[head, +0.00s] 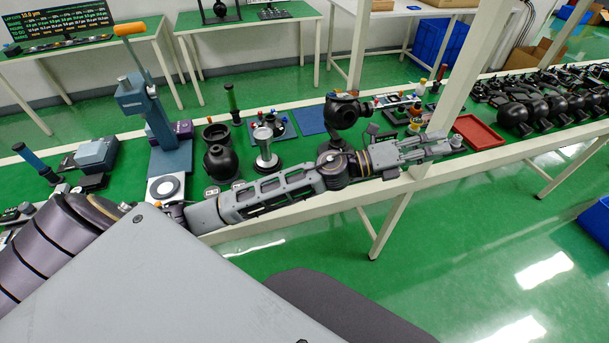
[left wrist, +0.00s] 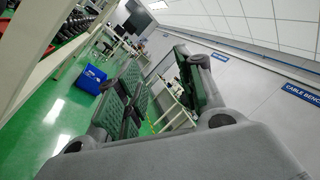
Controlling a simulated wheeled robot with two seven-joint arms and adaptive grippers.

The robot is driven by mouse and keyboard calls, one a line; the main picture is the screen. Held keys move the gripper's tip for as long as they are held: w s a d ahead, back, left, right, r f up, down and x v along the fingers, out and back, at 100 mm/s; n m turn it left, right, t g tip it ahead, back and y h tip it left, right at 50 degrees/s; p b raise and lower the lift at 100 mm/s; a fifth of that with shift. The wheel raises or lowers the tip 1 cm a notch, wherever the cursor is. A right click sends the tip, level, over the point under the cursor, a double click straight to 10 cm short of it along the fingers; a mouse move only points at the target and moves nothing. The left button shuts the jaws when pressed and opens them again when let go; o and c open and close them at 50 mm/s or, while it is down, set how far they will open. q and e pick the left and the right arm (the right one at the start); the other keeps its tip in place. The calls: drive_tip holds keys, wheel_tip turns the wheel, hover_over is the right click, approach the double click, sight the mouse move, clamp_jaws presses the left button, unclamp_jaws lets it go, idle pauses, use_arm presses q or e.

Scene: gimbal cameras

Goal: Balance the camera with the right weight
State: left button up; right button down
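A black round camera head (head: 342,110) sits on the green bench mat, behind my left arm. Another black ball-shaped unit (head: 220,162) stands farther left. Small grey discs (head: 212,191), possibly weights, lie near the bench's front edge. My left arm reaches across the front of the bench. My left gripper (head: 430,147) points right, over the front edge. In the left wrist view its two fingers (left wrist: 160,100) are apart, with only background between them. A small grey cap-like piece (head: 457,142) shows beside its fingertips; I cannot tell if they touch. My right gripper is not in view.
A red tray (head: 477,132) lies right of my gripper, with several black units (head: 540,105) beyond. A white post (head: 455,75) rises from the bench near the gripper. A silver stand (head: 265,150) and blue press (head: 150,110) stand left. The floor in front is clear.

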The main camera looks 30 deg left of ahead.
use_arm(q)
drive_tip(key=s+d+f+m+g+y, duration=0.15)
drive_tip(key=s+f+m+g, duration=0.35)
drive_tip(key=m+g, duration=0.55)
drive_tip(key=w+a+f+m+g+y, duration=0.1)
drive_tip(key=w+a+f+m+y, duration=0.1)
drive_tip(key=a+f+m+y, duration=0.5)
drive_tip(key=w+a+f+g+y, duration=0.1)
drive_tip(key=a+y, duration=0.7)
drive_tip(key=a, duration=1.9)
drive_tip(key=shift+w+f+m, duration=0.45)
drive_tip(key=shift+w+f, duration=0.1)
drive_tip(key=shift+f, duration=0.1)
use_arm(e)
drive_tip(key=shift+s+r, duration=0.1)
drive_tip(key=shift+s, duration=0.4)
use_arm(q)
drive_tip(key=shift+f, duration=0.15)
